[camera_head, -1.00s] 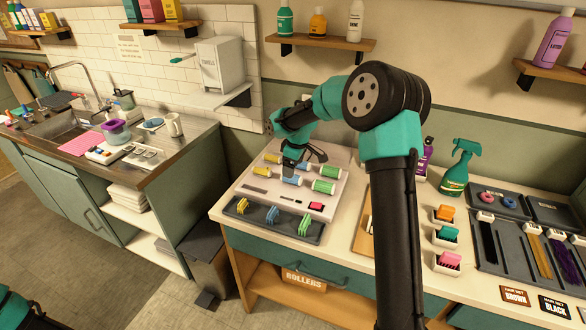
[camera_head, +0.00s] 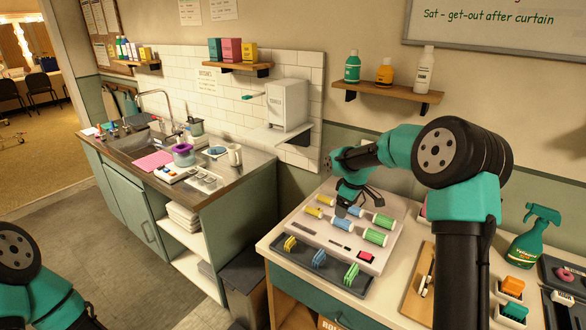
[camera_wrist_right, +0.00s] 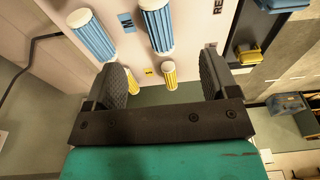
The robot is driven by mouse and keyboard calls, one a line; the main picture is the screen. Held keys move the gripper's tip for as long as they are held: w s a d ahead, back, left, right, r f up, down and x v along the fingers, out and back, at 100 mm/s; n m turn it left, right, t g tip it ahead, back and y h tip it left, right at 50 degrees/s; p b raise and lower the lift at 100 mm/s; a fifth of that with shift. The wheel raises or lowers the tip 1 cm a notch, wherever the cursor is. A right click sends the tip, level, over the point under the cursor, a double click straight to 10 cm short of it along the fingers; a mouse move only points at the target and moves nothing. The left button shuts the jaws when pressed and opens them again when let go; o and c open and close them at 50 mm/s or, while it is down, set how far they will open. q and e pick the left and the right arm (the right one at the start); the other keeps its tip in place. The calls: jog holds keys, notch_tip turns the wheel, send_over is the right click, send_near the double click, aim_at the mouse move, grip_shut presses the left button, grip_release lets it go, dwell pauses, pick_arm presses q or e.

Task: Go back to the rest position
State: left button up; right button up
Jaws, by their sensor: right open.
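My right gripper (camera_head: 358,200) hangs over the far part of the pale roller board (camera_head: 296,222) on the counter. In the right wrist view its two dark fingers (camera_wrist_right: 164,82) stand wide apart with nothing held between them. Blue rollers (camera_wrist_right: 158,25) and yellow rollers (camera_wrist_right: 169,75) lie on the board beyond the fingers. In the head view, yellow, blue and green rollers (camera_head: 375,236) rest in rows on the board, partly hidden by the gripper. My left arm shows only at the lower left edge; its gripper is out of the picture.
A grey tray (camera_head: 325,276) with yellow, blue and green pieces lies along the board's near edge. A wooden board (camera_head: 413,298) and a green spray bottle (camera_head: 532,240) are to the right. A white dispenser (camera_head: 287,105) is on the wall behind. A sink counter (camera_head: 215,188) is left, across a gap.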

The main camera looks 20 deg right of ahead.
jog(key=shift+f, duration=2.15)
